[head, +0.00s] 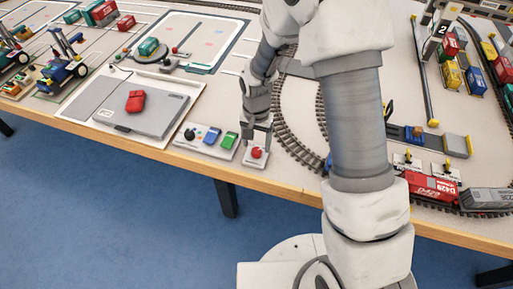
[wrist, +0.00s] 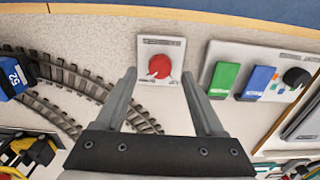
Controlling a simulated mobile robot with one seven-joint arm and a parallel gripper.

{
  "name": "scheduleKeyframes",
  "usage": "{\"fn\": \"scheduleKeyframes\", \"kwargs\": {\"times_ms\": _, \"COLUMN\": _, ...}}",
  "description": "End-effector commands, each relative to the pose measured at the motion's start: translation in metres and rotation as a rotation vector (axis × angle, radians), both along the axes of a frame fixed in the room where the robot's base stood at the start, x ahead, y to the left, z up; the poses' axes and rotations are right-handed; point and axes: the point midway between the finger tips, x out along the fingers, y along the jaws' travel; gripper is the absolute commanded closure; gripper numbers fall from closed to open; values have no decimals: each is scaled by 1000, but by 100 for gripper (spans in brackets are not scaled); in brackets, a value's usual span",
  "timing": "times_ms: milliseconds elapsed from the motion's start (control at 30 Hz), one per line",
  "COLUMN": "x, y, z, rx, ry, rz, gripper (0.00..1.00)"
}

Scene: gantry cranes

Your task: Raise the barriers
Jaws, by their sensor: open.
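A red button (head: 256,153) sits on a small pale plate near the table's front edge. It also shows in the wrist view (wrist: 159,66). My gripper (head: 257,135) points down over this plate, its two fingers apart and nothing between them. In the wrist view my gripper (wrist: 159,78) has one finger on each side of the red button; I cannot tell the height above it.
Left of the red button is a panel with a green button (head: 229,140), a blue button (head: 211,136) and a black knob (head: 190,134). Curved track and a red wagon (head: 430,186) lie to the right. My arm hides the table's middle.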

Motion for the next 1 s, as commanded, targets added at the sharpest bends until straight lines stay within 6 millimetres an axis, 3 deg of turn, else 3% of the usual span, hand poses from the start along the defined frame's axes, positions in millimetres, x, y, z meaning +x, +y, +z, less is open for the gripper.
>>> {"fn": "scheduleKeyframes", "kwargs": {"times_ms": 200, "x": 0, "y": 0, "z": -24, "rx": -1, "ry": 1, "rz": 0, "gripper": 29}}
{"fn": "scheduleKeyframes", "kwargs": {"times_ms": 567, "x": 0, "y": 0, "z": -27, "rx": 0, "ry": -1, "rz": 0, "gripper": 29}}
{"fn": "scheduleKeyframes", "kwargs": {"times_ms": 900, "x": 0, "y": 0, "z": -27, "rx": 0, "ry": 0, "rz": 0, "gripper": 91}}
{"fn": "scheduleKeyframes", "kwargs": {"times_ms": 967, "x": 0, "y": 0, "z": -27, "rx": 0, "ry": 0, "rz": 0, "gripper": 100}}
{"fn": "scheduleKeyframes", "kwargs": {"times_ms": 1000, "x": 0, "y": 0, "z": -27, "rx": 0, "ry": 0, "rz": 0, "gripper": 100}}
